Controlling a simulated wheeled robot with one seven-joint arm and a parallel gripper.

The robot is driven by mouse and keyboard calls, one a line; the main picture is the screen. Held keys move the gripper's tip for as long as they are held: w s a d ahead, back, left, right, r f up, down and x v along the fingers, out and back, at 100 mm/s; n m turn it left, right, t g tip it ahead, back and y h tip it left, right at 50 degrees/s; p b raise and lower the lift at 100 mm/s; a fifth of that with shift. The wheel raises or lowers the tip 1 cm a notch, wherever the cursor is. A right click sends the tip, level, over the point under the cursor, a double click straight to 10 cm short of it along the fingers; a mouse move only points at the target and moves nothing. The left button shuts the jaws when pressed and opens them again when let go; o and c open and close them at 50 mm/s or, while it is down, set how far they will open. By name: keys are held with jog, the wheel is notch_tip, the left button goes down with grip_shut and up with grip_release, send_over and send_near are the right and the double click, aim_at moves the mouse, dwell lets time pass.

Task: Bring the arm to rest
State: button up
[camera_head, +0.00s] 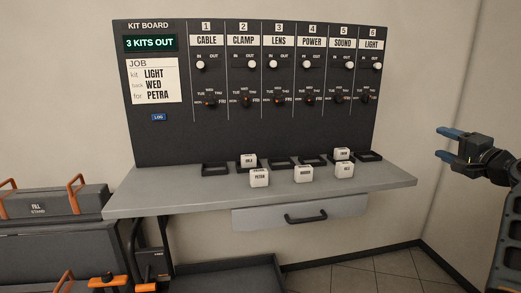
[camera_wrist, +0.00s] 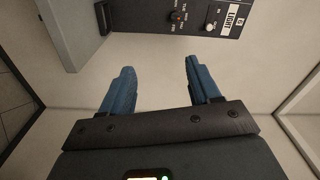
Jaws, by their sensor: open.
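My gripper (camera_head: 447,146) is at the right in the head view, held out in the air to the right of the kit board and above shelf height. Its two blue fingers are apart with nothing between them. In the wrist view my gripper (camera_wrist: 158,85) also shows spread and empty, with bare wall beyond the fingers. My arm comes up from the lower right corner in the head view.
The dark kit board (camera_head: 160,140) stands on a grey shelf (camera_head: 385,177) with white labelled blocks (camera_head: 303,174) and dark trays (camera_head: 215,168). A drawer (camera_head: 300,214) hangs below. Cases with orange handles (camera_head: 60,205) stand at left. Bare wall surrounds my gripper.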

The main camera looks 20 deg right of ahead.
jog(key=s+a+f+n+g, duration=0.2)
jog(key=s+a+f, duration=0.1)
jog(key=a+f, duration=0.8)
jog(key=s+a+f+n+g, duration=0.15)
jog(key=s+a+f, duration=0.25)
jog(key=a+f, duration=0.6)
jog(key=s+a+f+n, duration=0.5)
jog(key=s+a+f, duration=0.3)
jog(key=s+a, duration=0.35)
jog(key=s+a+r+n+y, duration=0.2)
jog(key=s+a+r+n, duration=0.3)
jog(key=s+a, duration=0.4)
jog(key=s+a+r+n+y, duration=0.2)
jog(key=s+a+r+n, duration=0.3)
jog(key=s+a, duration=0.3)
jog(key=s+t, duration=0.1)
jog(key=s, duration=0.2)
jog(key=shift+s+a+y, duration=0.15)
jog(key=shift+a+y, duration=0.15)
jog(key=shift+a, duration=0.05)
